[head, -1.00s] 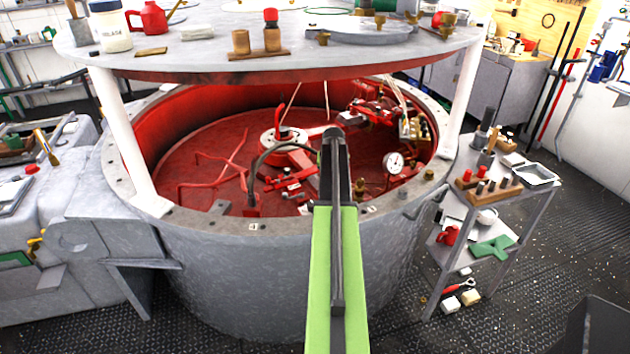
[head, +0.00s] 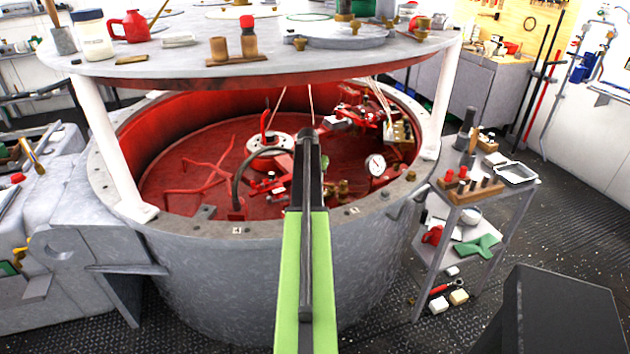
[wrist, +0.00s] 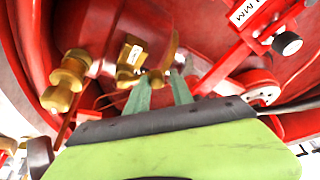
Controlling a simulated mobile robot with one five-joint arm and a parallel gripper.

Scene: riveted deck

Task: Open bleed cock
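In the wrist view a brass cock (wrist: 130,70) with a small white tag sits inside the red-walled tank, and a flat brass lever (wrist: 170,50) stands up beside it. I take this to be the bleed cock; the tag's writing is too small to read. My gripper (wrist: 165,78) has two green fingers standing apart, with their tips close to the brass lever's lower end. I cannot tell whether they touch it. In the head view my own arm hides the gripper and the cock.
The round grey tank (head: 230,265) has a rim and white posts carrying a round top plate (head: 180,68) above its opening. Inside are a pressure gauge (head: 376,164) and red pipework. Larger brass fittings (wrist: 65,80) stand left in the wrist view. A shelf cart (head: 470,195) stands right.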

